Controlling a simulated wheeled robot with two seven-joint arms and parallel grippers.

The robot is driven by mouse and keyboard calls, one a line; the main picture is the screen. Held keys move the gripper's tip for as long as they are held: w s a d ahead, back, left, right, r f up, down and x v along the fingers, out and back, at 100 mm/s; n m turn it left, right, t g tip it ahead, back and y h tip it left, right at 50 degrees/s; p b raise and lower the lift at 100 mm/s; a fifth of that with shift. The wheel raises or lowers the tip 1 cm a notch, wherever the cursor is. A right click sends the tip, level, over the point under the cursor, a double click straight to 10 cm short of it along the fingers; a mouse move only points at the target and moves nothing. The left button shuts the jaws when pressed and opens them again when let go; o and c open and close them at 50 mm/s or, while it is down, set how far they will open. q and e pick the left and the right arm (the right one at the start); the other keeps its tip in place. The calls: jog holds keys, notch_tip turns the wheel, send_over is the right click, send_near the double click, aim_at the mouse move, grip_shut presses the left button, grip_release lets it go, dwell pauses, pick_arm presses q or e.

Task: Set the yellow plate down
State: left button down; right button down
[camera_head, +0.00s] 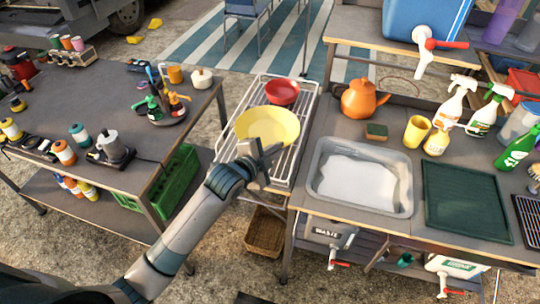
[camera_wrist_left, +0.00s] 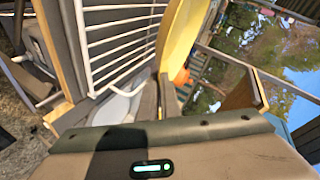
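The yellow plate (camera_head: 272,120) is over the white wire rack (camera_head: 294,150), in front of a red bowl (camera_head: 282,90). My left gripper (camera_head: 262,157) is at the plate's near rim and looks shut on it. In the left wrist view the yellow plate (camera_wrist_left: 180,38) shows nearly edge-on and runs down to the fingers (camera_wrist_left: 163,97). The rack's wires (camera_wrist_left: 115,40) lie beside it there. I cannot tell whether the plate touches the rack. My right gripper is not in view.
Right of the rack stands a counter with a sink basin (camera_head: 362,178), an orange kettle (camera_head: 362,98), a sponge (camera_head: 376,131) and a yellow cup (camera_head: 416,131). A wicker basket (camera_head: 265,231) sits below the rack.

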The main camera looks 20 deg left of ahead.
pick_arm(q)
jog(key=shift+a+f, duration=0.3)
jog(key=shift+a, duration=0.2)
jog(key=shift+a+f, duration=0.25)
jog(key=shift+a, duration=0.25)
jog(key=shift+f+p, duration=0.3)
notch_tip(320, 180, down, 3)
jog(key=shift+r+p, duration=0.1)
jog(key=shift+p, duration=0.4)
jog(key=shift+f, duration=0.3)
jog(key=shift+f, duration=0.1)
jog(key=c, duration=2.3)
grip_release()
